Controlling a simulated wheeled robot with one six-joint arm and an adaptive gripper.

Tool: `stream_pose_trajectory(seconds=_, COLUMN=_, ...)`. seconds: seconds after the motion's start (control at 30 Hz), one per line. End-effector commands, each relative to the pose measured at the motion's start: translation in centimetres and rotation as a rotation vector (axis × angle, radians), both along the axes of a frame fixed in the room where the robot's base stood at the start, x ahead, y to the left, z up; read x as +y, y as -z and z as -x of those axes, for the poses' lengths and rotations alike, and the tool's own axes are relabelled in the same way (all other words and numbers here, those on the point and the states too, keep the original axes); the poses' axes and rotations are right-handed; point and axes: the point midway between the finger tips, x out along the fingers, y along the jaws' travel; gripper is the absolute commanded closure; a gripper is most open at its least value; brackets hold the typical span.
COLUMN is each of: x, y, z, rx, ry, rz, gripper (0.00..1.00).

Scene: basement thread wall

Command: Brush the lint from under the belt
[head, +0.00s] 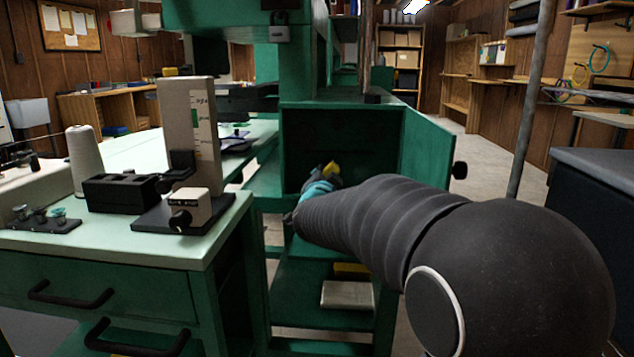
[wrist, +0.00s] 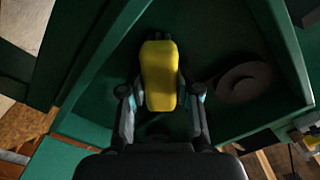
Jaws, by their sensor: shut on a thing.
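My gripper (head: 318,188) reaches into an open green cabinet (head: 312,103) under the machine. In the wrist view, my gripper (wrist: 162,97) is shut on a yellow block-like piece (wrist: 160,68), which looks like the brush's handle; I see no bristles. The yellow piece (head: 332,170) also shows at the fingertips in the head view. A dark round disc (wrist: 243,82) sits inside the cabinet, right of the held piece and apart from it. I cannot make out the belt or any lint in the dark interior.
The cabinet's green door (head: 427,143) stands open to the right of my arm. A green workbench (head: 125,237) with a white thread cone (head: 86,162) and black fixtures stands at the left. A lower shelf holds a pale block (head: 348,295). A grey pole (head: 528,110) stands at the right.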

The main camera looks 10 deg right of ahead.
Motion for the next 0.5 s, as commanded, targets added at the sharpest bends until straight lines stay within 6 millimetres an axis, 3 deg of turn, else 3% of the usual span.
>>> stream_pose_trajectory(seconds=0.5, x=-2.6, y=0.2, z=0.7, rx=-0.002, ry=0.002, rz=0.001, gripper=1.00)
